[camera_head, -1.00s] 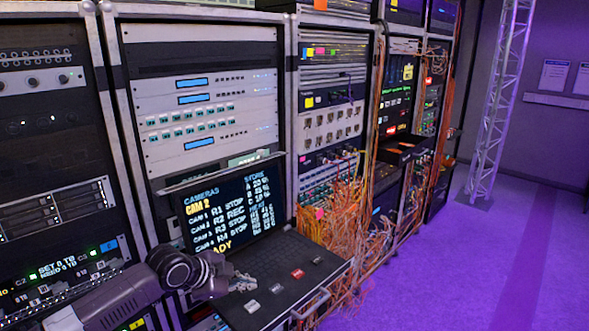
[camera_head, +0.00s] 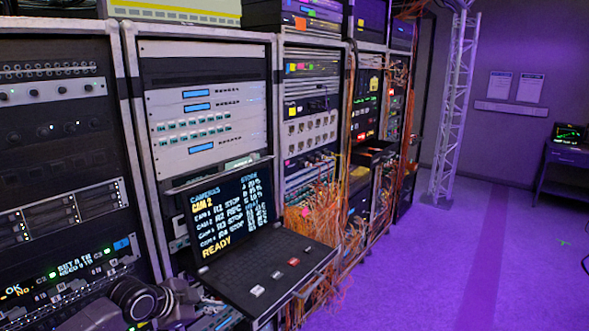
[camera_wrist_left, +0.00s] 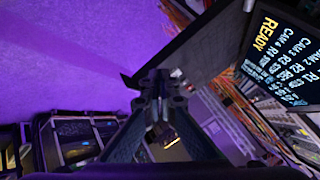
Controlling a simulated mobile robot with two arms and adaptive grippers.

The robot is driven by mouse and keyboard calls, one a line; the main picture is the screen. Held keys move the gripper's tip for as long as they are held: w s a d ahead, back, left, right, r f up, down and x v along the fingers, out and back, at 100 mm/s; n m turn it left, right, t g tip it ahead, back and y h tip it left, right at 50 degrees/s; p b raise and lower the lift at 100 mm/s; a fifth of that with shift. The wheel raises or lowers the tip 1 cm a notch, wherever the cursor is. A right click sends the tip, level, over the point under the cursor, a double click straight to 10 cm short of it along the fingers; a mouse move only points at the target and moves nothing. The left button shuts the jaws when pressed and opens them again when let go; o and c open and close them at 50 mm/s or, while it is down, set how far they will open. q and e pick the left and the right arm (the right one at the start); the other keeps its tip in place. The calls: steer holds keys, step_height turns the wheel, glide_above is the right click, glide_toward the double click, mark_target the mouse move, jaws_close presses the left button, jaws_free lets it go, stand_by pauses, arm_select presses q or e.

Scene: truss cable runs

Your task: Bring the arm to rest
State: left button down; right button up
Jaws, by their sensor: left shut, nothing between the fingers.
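My left arm comes in at the bottom left of the head view, with my left gripper (camera_head: 182,299) low in front of the rack and just left of the pull-out console. In the left wrist view the left gripper (camera_wrist_left: 158,80) has its fingers together, with nothing seen between them. The console's keyboard drawer (camera_head: 262,266) is out, and its screen (camera_head: 228,213) reads CAMERAS and READY. The screen also shows in the left wrist view (camera_wrist_left: 284,57). My right gripper is not in either view.
Equipment racks (camera_head: 205,112) line the left side. Orange cables (camera_head: 327,225) hang in a tangle beyond the console. A truss tower (camera_head: 453,110) stands farther back, and a desk with a monitor (camera_head: 568,134) is at the right. The purple floor (camera_head: 480,265) is open.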

arm_select(q)
step_height(320, 180, down, 10)
steer(key=w+n+b, duration=0.1)
steer(key=n, duration=0.2)
steer(key=s+a+f+n+g+y+b, duration=0.1)
steer(key=s+a+f+n, duration=0.1)
steer(key=s+f, duration=0.65)
steer(key=s+a+f+n+y+b, duration=0.2)
steer(key=s+f, duration=0.1)
steer(key=f, duration=1)
steer(key=s+a+f+n+g+y+b, duration=0.1)
steer(key=s+a+f+n, duration=0.1)
steer(key=s+f, duration=0.65)
steer(key=s+d+f+n+g+b, duration=0.1)
steer(key=s+f, duration=0.7)
steer(key=s, duration=0.5)
steer(key=s+d+f+n+g+b, duration=0.1)
steer(key=s+f+g, duration=0.1)
steer(key=s+f, duration=0.6)
steer(key=s+d+f+n+g+b, duration=0.1)
steer(key=s+f, duration=0.7)
steer(key=s, duration=1.1)
steer(key=shift+d+g+y+b, duration=0.35)
steer(key=shift+d+g+y, duration=0.05)
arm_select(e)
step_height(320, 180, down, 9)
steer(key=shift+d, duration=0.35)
